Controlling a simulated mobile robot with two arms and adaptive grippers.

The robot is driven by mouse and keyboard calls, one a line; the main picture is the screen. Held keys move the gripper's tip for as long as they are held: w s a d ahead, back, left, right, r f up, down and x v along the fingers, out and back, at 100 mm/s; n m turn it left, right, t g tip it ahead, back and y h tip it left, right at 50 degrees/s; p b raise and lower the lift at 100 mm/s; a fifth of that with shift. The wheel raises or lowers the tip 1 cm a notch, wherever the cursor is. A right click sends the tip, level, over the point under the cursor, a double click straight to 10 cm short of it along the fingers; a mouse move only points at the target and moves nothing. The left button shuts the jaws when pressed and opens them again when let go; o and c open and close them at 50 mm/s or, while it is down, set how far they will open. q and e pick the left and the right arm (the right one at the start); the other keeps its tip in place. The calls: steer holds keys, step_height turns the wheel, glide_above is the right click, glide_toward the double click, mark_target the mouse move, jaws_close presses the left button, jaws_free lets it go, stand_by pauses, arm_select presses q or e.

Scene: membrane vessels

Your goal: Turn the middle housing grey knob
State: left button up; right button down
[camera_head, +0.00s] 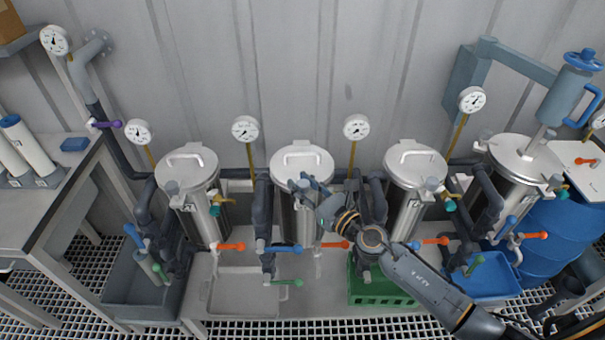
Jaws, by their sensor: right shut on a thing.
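The middle housing (302,163) is an upright steel vessel with a flat round lid and a handle on top. Its grey knob (292,185) is at the front of the lid, partly covered by my fingers. My right gripper (305,185) reaches in from the lower right and is shut on this knob. The gripper and wrist hide part of the vessel's front and its side fittings. How far the knob is turned cannot be made out. My left gripper is not in view.
Similar steel housings stand at left (187,165) and right (414,165). Orange (231,246), blue and green valve handles stick out below. Pressure gauges (245,128) rise behind. A green crate (375,290) sits under my forearm; a grey workbench (60,205) is at left.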

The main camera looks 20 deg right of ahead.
steer(key=shift+r+m+t+h+p, duration=0.15)
steer(key=shift+m+t+h+p, duration=0.35)
steer(key=shift+h, duration=0.4)
steer(key=shift+f, duration=0.2)
steer(key=c, duration=1)
jaws_free()
steer(key=v, duration=1.2)
steer(key=shift+s+a+r, duration=0.1)
steer(key=shift+r, duration=0.1)
